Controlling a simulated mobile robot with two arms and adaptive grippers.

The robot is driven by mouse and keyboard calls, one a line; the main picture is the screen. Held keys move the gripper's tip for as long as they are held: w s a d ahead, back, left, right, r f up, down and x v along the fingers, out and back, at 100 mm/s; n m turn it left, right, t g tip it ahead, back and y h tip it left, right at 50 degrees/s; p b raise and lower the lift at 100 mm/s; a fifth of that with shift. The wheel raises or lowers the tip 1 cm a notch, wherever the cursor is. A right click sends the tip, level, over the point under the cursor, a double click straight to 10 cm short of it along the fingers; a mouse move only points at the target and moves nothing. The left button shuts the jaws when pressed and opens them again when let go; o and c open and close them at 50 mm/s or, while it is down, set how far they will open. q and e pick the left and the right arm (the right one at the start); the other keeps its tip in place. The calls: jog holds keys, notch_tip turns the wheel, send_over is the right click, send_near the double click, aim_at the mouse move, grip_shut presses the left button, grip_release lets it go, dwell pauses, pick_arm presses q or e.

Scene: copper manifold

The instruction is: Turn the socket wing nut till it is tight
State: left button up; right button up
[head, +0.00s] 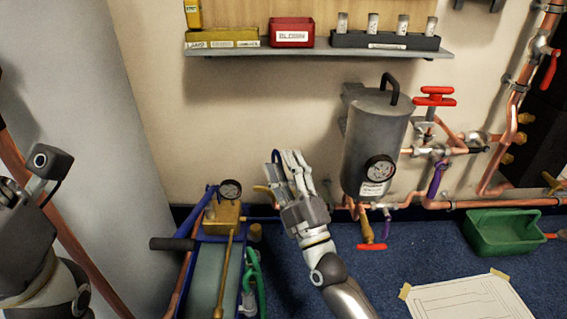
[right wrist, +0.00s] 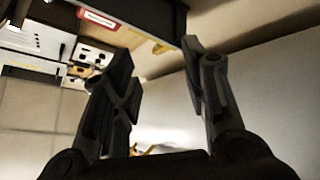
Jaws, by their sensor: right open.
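My right gripper (head: 284,156) is in the middle of the head view, in front of the wall and left of the grey tank. Its fingers point up and are open. The right wrist view shows the two fingers (right wrist: 158,75) spread apart with nothing between them. A small brass-coloured winged piece (head: 262,190) shows just left of the right gripper, partly hidden by it. I cannot tell for sure if it is the socket wing nut. My left arm is at the left edge of the head view; its fingers cannot be made out.
The grey tank (head: 372,140) with a gauge and copper pipes (head: 480,204) stand to the right. A hand pump with gauge (head: 225,212) stands lower left. A shelf (head: 320,53) with bins is above. A green tray (head: 500,235) and paper sheet (head: 460,302) lie at right.

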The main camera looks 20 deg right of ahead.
jog(key=shift+s+a+r+m+t+y, duration=0.15)
jog(key=shift+s+r, duration=0.15)
jog(key=shift+r, duration=0.3)
jog(key=shift+s+a+r+m+t+y, duration=0.1)
jog(key=shift+s+r+t, duration=0.15)
jog(key=shift+r, duration=0.3)
jog(key=shift+s+a+r+m+t+y, duration=0.15)
jog(key=shift+s+r, duration=0.15)
jog(key=shift+r, duration=0.3)
